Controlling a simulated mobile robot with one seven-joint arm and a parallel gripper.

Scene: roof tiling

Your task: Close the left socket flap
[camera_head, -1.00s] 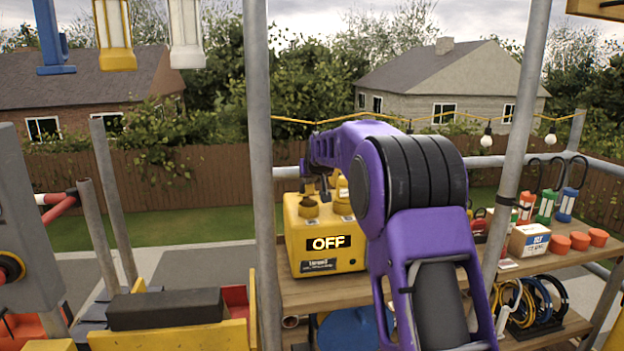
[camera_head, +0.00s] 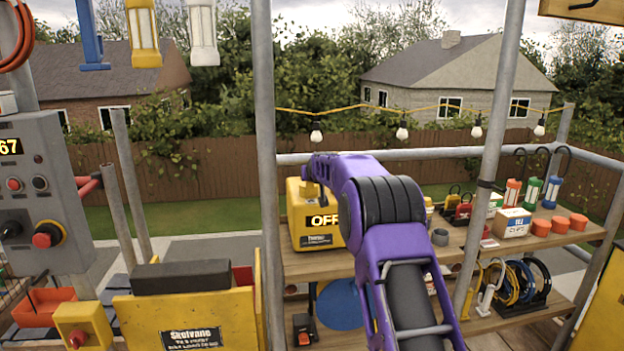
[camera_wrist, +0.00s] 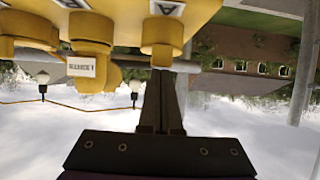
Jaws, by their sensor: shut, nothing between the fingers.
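The yellow power box (camera_head: 295,228) stands on the shelf in the head view, its OFF display partly covered by my arm. The wrist view is upside down and shows the box (camera_wrist: 120,20) at the top, with several round yellow sockets or caps along it. One yellow cap (camera_wrist: 162,40) is right at the fingertips; a labelled one (camera_wrist: 85,55) sits to its left in the picture. My gripper (camera_wrist: 161,78) is shut and empty, its tips at or just beside the nearer cap; contact cannot be told. Which flap is open is unclear.
The wooden shelf (camera_head: 500,245) also carries a white box (camera_head: 512,222), orange caps (camera_head: 560,224) and lanterns (camera_head: 532,190). Metal scaffold poles (camera_head: 265,130) stand before and beside it. A grey control panel (camera_head: 35,190) is at left.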

